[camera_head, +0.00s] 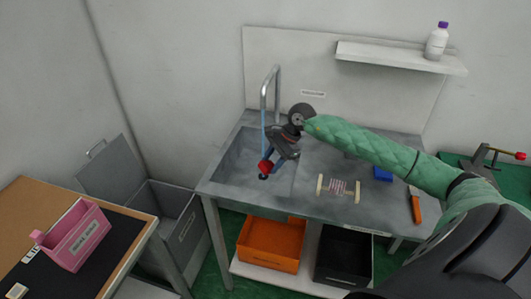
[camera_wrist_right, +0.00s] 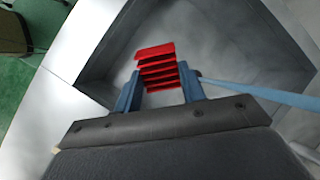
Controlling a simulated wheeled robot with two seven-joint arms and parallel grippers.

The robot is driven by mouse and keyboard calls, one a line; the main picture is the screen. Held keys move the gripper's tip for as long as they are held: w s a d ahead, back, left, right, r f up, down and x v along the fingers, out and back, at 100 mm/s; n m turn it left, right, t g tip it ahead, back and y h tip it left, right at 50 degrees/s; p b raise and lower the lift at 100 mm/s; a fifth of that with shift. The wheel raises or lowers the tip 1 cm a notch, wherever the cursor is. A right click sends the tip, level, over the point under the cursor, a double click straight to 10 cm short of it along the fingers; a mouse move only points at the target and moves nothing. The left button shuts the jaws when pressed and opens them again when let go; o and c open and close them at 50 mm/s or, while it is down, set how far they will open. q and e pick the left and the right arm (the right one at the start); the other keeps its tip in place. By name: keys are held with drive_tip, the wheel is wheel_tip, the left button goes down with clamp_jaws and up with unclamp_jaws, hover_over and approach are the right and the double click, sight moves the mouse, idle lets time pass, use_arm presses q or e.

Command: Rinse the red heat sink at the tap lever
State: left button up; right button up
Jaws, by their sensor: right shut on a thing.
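My right gripper (camera_head: 264,171) is over the sink basin (camera_head: 235,168) and shut on the red heat sink (camera_head: 265,165). In the right wrist view the finned heat sink (camera_wrist_right: 160,70) sits between the two blue fingers (camera_wrist_right: 158,90), above the grey basin. A curved metal tap (camera_head: 265,90) stands at the back of the sink. A thin blue stream (camera_head: 263,130) comes down from its spout. In the wrist view the stream (camera_wrist_right: 265,91) runs to beside the right-hand finger; I cannot tell whether it touches the heat sink. I cannot make out the tap lever. My left gripper is out of view.
On the counter right of the basin are a small wooden rack (camera_head: 338,188), a blue block (camera_head: 383,174) and an orange-handled tool (camera_head: 416,206). Orange (camera_head: 270,245) and black (camera_head: 343,257) bins stand below. A pink bin (camera_head: 75,237) is on the left table.

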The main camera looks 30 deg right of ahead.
drive_tip(key=shift+s+a+r, duration=0.55)
drive_tip(key=shift+s+r, duration=0.15)
drive_tip(key=shift+s+a+r, duration=0.55)
drive_tip(key=shift+s+r, duration=0.15)
